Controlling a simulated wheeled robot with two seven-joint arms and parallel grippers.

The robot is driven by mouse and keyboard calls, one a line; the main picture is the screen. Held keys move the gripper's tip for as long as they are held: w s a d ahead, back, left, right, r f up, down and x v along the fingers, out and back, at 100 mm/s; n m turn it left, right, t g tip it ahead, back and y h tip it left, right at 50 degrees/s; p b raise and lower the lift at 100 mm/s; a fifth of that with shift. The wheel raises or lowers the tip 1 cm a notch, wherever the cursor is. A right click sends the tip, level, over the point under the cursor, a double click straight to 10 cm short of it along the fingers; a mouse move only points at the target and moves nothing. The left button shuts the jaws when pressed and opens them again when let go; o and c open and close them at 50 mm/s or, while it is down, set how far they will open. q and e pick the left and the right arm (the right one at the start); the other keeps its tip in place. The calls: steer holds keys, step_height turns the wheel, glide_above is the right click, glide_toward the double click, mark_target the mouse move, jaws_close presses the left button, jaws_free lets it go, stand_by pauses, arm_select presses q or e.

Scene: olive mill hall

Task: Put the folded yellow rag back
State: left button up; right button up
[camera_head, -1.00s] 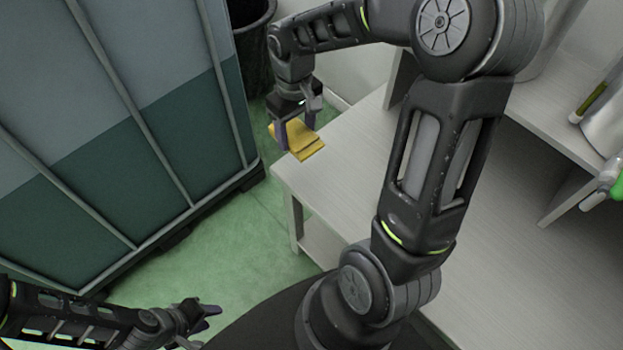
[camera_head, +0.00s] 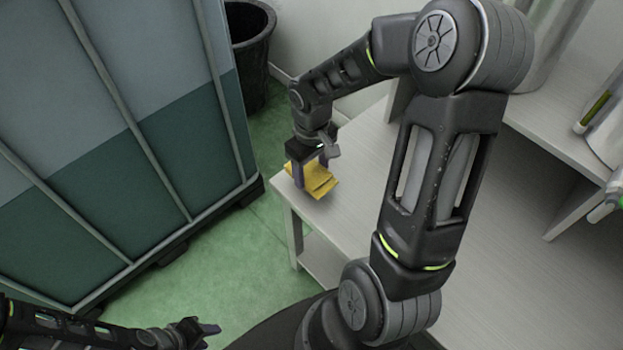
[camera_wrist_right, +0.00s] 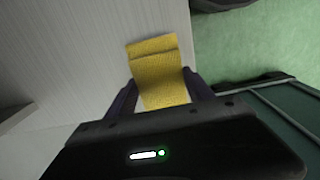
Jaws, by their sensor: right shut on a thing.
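The folded yellow rag (camera_head: 322,182) is at the far left corner of the pale table (camera_head: 352,222). My right gripper (camera_head: 311,176) points down and is shut on the rag. In the right wrist view, the rag (camera_wrist_right: 154,66) sticks out between the two fingers (camera_wrist_right: 160,95), with the pale tabletop beside and behind it. I cannot tell whether the rag touches the tabletop. My left gripper (camera_head: 208,330) is low at the bottom left, away from the table, and its jaw opening is unclear.
A large green-and-grey caged tank (camera_head: 110,150) stands at the left. A black bin (camera_head: 250,55) stands behind it. Green floor (camera_head: 235,250) lies between tank and table. A raised shelf (camera_head: 560,135) with metal containers (camera_head: 608,135) is at the right.

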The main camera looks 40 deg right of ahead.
mark_target(312, 172)
steer(key=shift+f, duration=1.85)
steer(key=shift+f+b, duration=0.15)
steer(key=shift+b, duration=0.2)
steer(key=o, duration=1.3)
steer(key=shift+r, duration=0.45)
step_height(312, 172, up, 11)
steer(key=shift+r+p, duration=0.2)
steer(key=shift+p, duration=0.75)
